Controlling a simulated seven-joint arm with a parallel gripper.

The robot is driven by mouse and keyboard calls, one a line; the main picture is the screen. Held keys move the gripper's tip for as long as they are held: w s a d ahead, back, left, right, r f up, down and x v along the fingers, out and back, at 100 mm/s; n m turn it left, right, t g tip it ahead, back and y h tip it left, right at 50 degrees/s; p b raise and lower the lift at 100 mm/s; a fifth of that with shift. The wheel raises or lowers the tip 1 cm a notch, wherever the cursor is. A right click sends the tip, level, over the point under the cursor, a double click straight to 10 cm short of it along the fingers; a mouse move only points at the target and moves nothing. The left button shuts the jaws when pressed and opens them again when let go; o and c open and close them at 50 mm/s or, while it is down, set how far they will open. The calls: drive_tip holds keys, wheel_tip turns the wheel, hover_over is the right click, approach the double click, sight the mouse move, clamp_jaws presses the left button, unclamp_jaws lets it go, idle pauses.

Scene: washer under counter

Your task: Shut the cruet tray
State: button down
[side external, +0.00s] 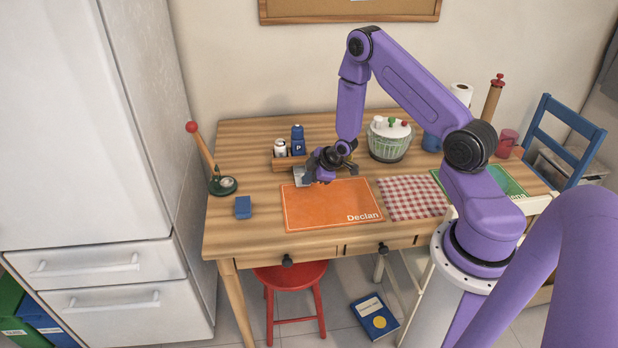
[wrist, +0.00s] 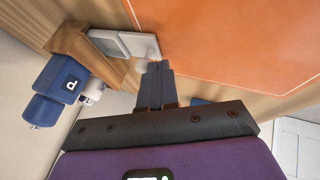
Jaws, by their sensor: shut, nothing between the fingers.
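The cruet tray appears as a wooden holder (side external: 284,164) at the back left of the orange mat, and its wooden side shows in the wrist view (wrist: 74,44). A flat grey-white drawer (side external: 299,176) sticks out of its front toward the mat, and it also shows in the wrist view (wrist: 110,43). A blue shaker marked P (side external: 298,141) and a white shaker (side external: 280,147) stand at the holder. My gripper (side external: 313,178) is shut and empty. In the wrist view its fingertips (wrist: 157,68) are close by the drawer's outer end; I cannot tell whether they touch.
The orange mat (side external: 332,206) lies in front and to the right. A blue block (side external: 243,207) and a green-based stand with a red-knobbed lever (side external: 222,186) are to the left. A green-white bowl (side external: 390,143) stands behind right.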

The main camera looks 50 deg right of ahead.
sight(298, 175)
drive_tip(key=shift+w+d, duration=0.1)
idle(0.3)
drive_tip(key=shift+w+d, duration=1.8)
